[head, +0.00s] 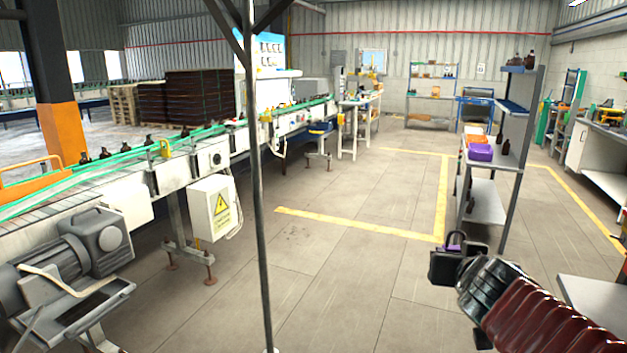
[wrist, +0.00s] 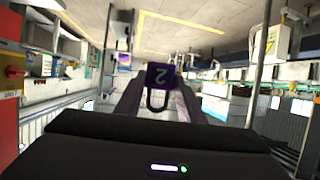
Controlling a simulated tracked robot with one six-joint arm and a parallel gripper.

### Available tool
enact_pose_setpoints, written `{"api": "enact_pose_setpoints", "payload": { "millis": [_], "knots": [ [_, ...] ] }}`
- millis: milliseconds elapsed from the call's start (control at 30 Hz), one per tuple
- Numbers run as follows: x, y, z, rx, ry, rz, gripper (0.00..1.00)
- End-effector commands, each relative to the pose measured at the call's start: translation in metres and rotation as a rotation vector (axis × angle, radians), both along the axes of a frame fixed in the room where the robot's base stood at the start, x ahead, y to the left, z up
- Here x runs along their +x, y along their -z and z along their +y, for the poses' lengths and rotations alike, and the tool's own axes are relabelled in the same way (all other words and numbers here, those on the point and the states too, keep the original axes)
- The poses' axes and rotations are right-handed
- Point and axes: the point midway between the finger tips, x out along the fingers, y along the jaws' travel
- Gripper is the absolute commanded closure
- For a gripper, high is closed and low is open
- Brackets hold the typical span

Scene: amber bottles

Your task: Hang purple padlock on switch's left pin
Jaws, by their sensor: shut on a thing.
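The purple padlock (wrist: 159,75) is held between the fingers of my gripper (wrist: 160,95) in the wrist view. Its face shows a 2, upside down, and its shackle points down in that picture. In the head view my gripper (head: 457,262) is at the lower right, with a little purple of the padlock (head: 455,242) showing at its tip. A white box with a round black knob (head: 216,158) is on the side of the conveyor at left, far from my gripper. I cannot tell whether it is the switch; no pins can be made out.
The conveyor (head: 130,169) runs along the left with bottles on it. A white box with a warning triangle (head: 212,208) hangs below it. A thin grey post (head: 261,200) stands between conveyor and gripper. A shelf rack (head: 480,201) with bins is at right. The middle floor is clear.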

Motion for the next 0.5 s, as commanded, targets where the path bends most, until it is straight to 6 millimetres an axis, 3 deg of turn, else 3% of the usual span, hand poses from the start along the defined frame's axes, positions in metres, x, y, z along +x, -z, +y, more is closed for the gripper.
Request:
{"api": "enact_pose_setpoints", "payload": {
  "millis": [500],
  "knots": [
    [0.0093, 0.0112, 0.0106, 0.004, -0.047, 0.006, 0.89]
  ]
}}
